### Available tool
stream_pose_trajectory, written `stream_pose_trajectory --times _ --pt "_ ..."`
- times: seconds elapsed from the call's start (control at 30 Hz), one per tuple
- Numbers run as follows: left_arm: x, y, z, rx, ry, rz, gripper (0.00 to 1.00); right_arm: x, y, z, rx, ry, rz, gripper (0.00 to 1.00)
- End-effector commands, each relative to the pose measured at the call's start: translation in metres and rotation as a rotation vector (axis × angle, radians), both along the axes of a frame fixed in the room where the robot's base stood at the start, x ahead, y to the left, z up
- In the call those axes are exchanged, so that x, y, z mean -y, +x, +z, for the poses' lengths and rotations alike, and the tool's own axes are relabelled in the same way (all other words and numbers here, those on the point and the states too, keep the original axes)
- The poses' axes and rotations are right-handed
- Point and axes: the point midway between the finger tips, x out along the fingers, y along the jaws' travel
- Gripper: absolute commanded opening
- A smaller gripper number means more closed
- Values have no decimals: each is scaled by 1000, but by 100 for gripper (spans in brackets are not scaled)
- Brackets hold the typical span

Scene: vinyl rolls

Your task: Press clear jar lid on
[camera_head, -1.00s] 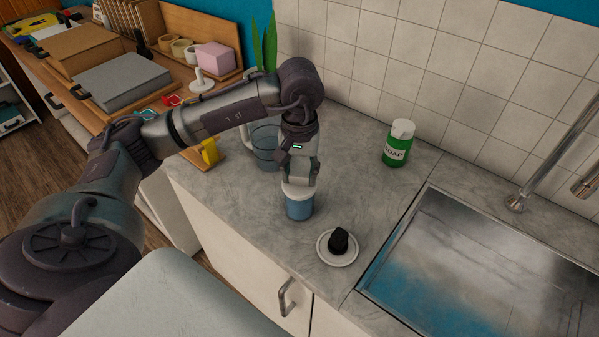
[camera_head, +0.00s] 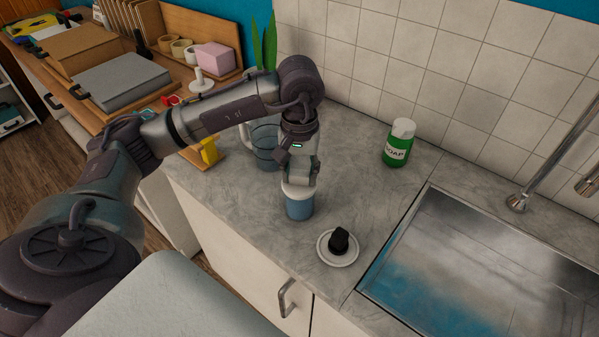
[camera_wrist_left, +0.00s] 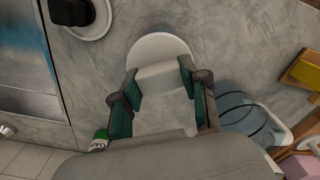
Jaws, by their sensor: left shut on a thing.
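A jar (camera_head: 299,208) with a bluish body stands upright on the grey counter near its front edge. A whitish lid (camera_head: 298,190) is at its top. My left gripper (camera_head: 299,183) points down over the jar and is shut on the lid. In the left wrist view the round pale lid (camera_wrist_left: 160,50) lies between the two green-padded fingers of the gripper (camera_wrist_left: 161,84), with its raised part gripped. Whether the lid is seated fully on the rim cannot be told. My right gripper is not in view.
A white saucer (camera_head: 325,255) with a black object (camera_head: 339,241) is right of the jar. A clear pitcher (camera_head: 263,150) stands behind my gripper. A green soap bottle (camera_head: 396,150) stands near the wall. The sink (camera_head: 480,265) is at right.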

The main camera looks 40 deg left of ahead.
Motion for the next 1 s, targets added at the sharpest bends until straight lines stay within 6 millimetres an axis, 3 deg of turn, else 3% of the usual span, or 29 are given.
stream_pose_trajectory --times 0.47,0.5,0.6,0.67,0.9,1.0 --pt "0 0 0 -1 0 0 8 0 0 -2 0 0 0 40" --pt "0 0 0 -1 0 0 47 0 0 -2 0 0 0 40" --pt "0 0 0 0 0 0 64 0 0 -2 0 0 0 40" --pt "0 0 0 0 0 0 73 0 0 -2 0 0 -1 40" --pt "0 0 0 -1 0 0 75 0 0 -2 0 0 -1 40" --pt "0 0 0 -1 0 0 92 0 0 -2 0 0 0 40"
